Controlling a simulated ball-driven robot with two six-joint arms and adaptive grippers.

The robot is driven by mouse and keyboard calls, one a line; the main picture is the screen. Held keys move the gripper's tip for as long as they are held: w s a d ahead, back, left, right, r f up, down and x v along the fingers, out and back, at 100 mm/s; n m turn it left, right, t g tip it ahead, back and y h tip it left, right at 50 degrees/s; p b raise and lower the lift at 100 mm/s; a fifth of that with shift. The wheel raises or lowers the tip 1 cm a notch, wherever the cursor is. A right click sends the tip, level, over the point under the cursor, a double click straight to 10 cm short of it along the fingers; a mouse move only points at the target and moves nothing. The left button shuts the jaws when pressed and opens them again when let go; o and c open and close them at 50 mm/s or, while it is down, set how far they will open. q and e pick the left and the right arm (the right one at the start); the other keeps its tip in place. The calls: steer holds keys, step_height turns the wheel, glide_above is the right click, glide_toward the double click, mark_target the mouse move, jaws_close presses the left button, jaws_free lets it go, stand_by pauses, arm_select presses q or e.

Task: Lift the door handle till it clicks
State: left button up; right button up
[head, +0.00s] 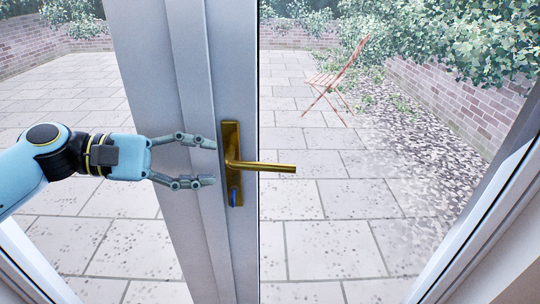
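The brass door handle (265,167) sticks out level to the right from a tall brass backplate (232,140) on the white door frame (190,70). A small blue piece, perhaps a key or lock part, (234,196) shows at the lower part of the plate. My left gripper (214,161) is open and empty, its two fingers pointing right. In the picture its fingertips end just left of the backplate; I cannot tell whether they touch the door. The lever lies to the right of the fingertips, outside the grip. My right gripper is not in view.
Glass panes flank the door's upright. Outside lie a paved patio (310,230), a wooden folding chair (335,80), brick walls (450,100) and ivy. A white frame (480,230) slants along the right edge. The space right of the handle looks clear.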

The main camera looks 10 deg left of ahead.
mark_target(263, 163)
arm_select(q)
steer(key=p+x, duration=0.2)
steer(key=x, duration=0.7)
steer(key=shift+w+d, duration=0.15)
steer(key=shift+d, duration=0.2)
steer(key=shift+w+d+f, duration=0.2)
steer(key=shift+d, duration=0.2)
jaws_close()
